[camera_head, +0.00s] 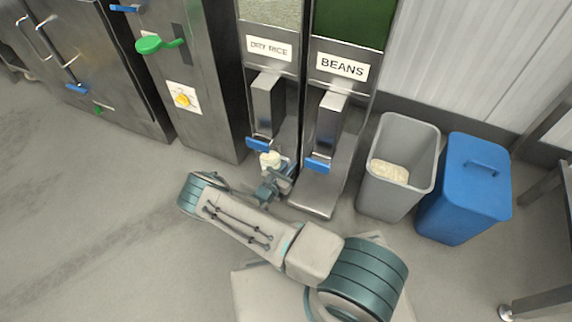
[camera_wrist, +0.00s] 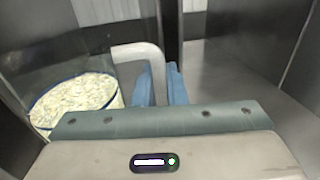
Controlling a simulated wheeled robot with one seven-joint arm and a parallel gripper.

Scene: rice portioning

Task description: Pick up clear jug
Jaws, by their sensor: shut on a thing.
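The clear jug (camera_wrist: 137,52) stands at the left in the wrist view, with white rice and a blue line around the rice. Its pale handle reaches to my gripper (camera_wrist: 163,72), whose two blue fingers are shut on it. In the head view the jug (camera_head: 270,159) shows small and pale under the dry rice dispenser's spout. My gripper (camera_head: 272,180) is just in front of it there, and my arm hides part of that spot. I cannot tell whether the jug rests on the dispenser's base.
The dry rice dispenser (camera_head: 265,103) and the beans dispenser (camera_head: 331,121) stand side by side, each with a blue lever. A grey bin (camera_head: 385,196) with pale contents and a blue lidded bin (camera_head: 465,190) are to the right. Steel cabinets (camera_head: 205,90) stand left. The floor at left is clear.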

